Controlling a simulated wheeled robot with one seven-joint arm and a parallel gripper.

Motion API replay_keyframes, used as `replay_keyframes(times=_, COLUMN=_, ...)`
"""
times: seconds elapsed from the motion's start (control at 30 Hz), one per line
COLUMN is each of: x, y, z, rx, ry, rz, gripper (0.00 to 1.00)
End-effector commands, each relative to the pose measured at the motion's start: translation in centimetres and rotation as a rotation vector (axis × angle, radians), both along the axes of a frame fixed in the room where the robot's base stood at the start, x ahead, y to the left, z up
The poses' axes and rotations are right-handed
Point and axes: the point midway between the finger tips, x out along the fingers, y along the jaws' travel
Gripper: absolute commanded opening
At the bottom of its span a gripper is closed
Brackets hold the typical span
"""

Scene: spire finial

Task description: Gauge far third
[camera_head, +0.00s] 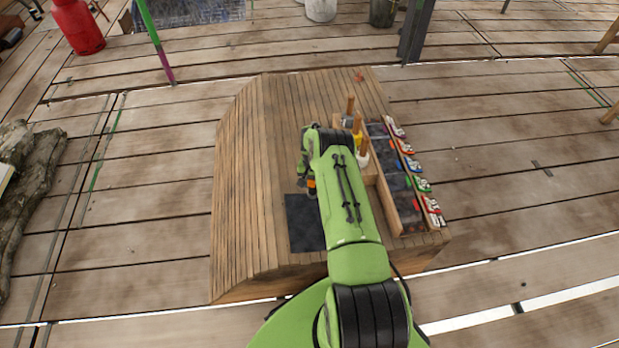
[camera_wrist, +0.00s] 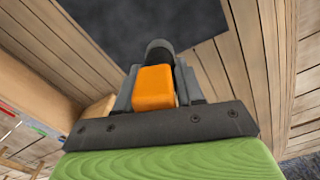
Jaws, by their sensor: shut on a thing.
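My gripper (camera_head: 309,186) is over the left side of the wooden bench, just above the dark square mat (camera_head: 302,222). It is shut on an orange block-shaped piece (camera_wrist: 155,88), which fills the space between the fingers in the wrist view. A dark rounded end (camera_wrist: 159,47) shows beyond the orange piece; I cannot tell whether it belongs to it. The dark mat also shows in the wrist view (camera_wrist: 105,22), beyond the fingers. No gauge can be made out for certain. My arm hides part of the bench and mat.
The slatted bench (camera_head: 270,130) has sloping sides. On its right stand a dark-bottomed tray (camera_head: 398,185), upright wooden-handled tools (camera_head: 350,106) and a row of several coloured tagged pieces (camera_head: 411,163). A red gas cylinder (camera_head: 78,27) stands far left. The bench's left part is clear.

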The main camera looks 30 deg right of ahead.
Motion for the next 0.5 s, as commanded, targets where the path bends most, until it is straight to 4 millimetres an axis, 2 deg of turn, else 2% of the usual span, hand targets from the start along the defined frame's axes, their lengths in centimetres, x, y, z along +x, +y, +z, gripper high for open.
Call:
replay_keyframes(times=0.17, x=0.0, y=0.0, z=-0.5, rx=-0.001, ry=-0.001, rz=0.0, gripper=0.0)
replay_keyframes(times=0.5, x=0.0, y=0.0, z=-3.1, rx=-0.001, ry=-0.001, rz=0.0, gripper=0.0)
